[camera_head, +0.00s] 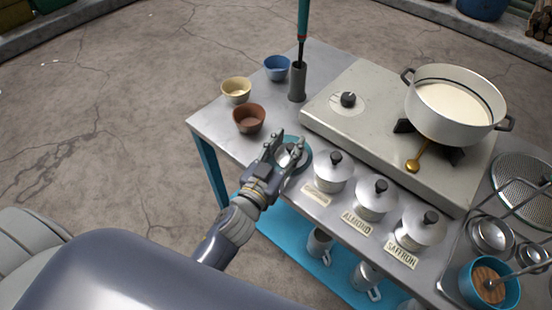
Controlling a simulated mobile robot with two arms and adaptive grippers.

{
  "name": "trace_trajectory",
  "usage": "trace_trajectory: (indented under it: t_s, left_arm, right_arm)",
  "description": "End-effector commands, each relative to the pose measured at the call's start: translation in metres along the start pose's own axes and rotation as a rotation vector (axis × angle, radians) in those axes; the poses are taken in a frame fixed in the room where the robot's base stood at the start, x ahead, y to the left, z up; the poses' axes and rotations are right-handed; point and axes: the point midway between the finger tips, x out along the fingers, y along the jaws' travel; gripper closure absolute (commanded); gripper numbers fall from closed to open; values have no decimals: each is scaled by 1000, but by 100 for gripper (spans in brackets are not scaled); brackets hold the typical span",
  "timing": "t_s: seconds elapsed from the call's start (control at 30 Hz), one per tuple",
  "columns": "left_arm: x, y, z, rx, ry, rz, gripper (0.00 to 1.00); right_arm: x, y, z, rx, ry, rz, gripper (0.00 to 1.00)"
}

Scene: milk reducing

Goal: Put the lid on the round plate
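The round plate (305,164) is a teal disc on the table's front left part, partly hidden by my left gripper. My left gripper (287,151) is over the plate, with its fingers spread around a small shiny silver piece. The fingers hide much of that piece, so I cannot tell whether it is a lid or whether they grip it. Three silver canisters in a row to the right carry domed lids with black knobs: the nearest to the plate (331,172), the almond one (374,197) and the saffron one (421,227). My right gripper is not in view.
A burner (345,125) bears a white pot (450,125) of milk; a golden spoon (413,165) lies beside it. A grey holder (297,85) and yellow (236,90), blue (277,67) and brown (249,119) bowls stand behind the plate. Strainers and a teal pot (490,286) are at right.

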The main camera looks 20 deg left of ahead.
Motion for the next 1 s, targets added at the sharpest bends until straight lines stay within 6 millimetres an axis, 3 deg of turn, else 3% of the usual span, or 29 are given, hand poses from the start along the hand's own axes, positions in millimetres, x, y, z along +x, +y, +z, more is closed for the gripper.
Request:
trace_trajectory:
  t_s: [0.6,0.8,1.0]
  left_arm:
    - [-102,0,3,-3,-4,-2,62]
    - [-116,0,1,-1,-1,-2,62]
    - [-118,0,0,0,1,-1,62]
  right_arm:
    - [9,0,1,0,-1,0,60]
    - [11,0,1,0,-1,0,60]
    - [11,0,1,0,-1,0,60]
